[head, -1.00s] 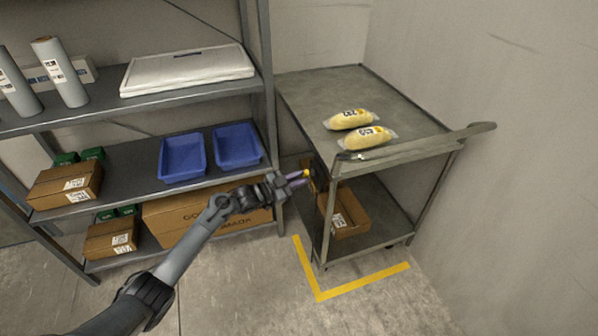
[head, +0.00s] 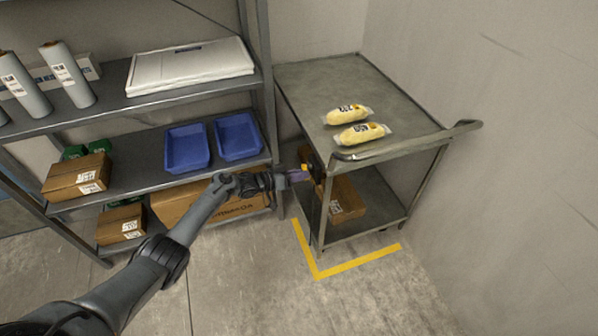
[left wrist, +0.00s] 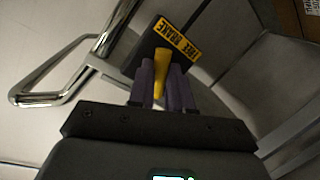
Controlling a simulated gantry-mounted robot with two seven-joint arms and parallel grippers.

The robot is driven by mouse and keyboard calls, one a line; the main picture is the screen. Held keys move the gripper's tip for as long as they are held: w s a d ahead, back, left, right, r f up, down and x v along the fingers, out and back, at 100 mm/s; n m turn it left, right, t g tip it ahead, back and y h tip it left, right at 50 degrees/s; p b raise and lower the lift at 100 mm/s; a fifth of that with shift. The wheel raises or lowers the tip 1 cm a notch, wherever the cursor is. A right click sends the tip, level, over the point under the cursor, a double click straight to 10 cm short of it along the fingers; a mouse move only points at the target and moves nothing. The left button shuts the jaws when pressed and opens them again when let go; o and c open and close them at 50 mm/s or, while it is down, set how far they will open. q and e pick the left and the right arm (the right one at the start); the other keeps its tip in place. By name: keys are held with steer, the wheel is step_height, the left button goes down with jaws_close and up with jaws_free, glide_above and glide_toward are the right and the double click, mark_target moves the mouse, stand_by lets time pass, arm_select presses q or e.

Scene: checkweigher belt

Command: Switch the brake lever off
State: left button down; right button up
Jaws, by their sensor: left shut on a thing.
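The yellow brake lever (left wrist: 161,68) stands out from a dark plate (left wrist: 148,42) with a yellow label in the left wrist view. My left gripper (left wrist: 163,88) is shut on the lever, with its purple-grey finger pads on both sides of it. In the head view my left gripper (head: 300,175) is at the near left side of the grey cart (head: 300,84), by the dark brake plate (head: 312,160). A small yellow tip of the lever shows there between the fingers. My right gripper is not in view.
Two yellow packs (head: 362,134) lie on the cart top near its handle (head: 470,125). A cardboard box (head: 345,200) sits on the cart's lower shelf. A grey rack (head: 125,165) with blue bins (head: 187,150) stands to the left. Yellow tape (head: 360,262) marks the floor.

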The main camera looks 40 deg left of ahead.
arm_select(q)
steer(key=shift+r+n, duration=0.15)
steer(key=shift+n, duration=0.35)
stand_by(0.3)
steer(key=c, duration=1.1)
jaws_free()
steer(key=shift+o, duration=0.2)
steer(key=shift+s, duration=0.1)
steer(key=p+v, duration=0.5)
steer(key=v, duration=0.5)
steer(key=shift+s+a, duration=0.25)
steer(key=shift+r, duration=0.1)
